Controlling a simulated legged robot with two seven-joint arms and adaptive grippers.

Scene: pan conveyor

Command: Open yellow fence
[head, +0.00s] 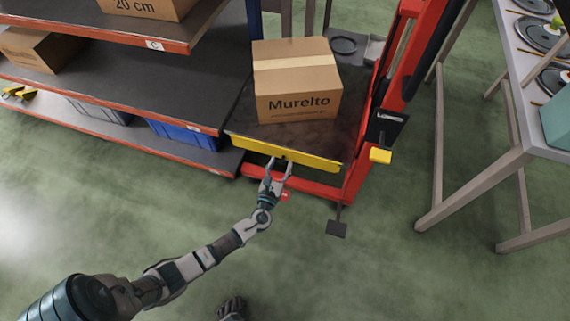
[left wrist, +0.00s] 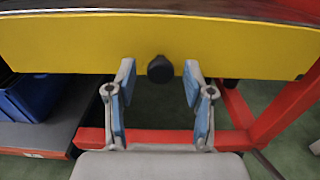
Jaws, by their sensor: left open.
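The yellow fence (head: 300,158) is a long bar along the front edge of a dark platform on a red lift frame. It stands upright in front of a cardboard box (head: 297,92) marked "Murelto". In the left wrist view the fence (left wrist: 90,42) spans the top, with a round black knob (left wrist: 160,69) at its lower edge. My left gripper (head: 280,166) is at the fence's lower middle. In the left wrist view its blue-padded fingers (left wrist: 159,95) are open, one on each side of the knob and apart from it.
A shelf rack (head: 150,92) with boxes and blue bins stands at the left. The red lift frame (head: 362,145) rises right of the platform. A table (head: 535,110) with plates is at the far right. The green floor in front is clear.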

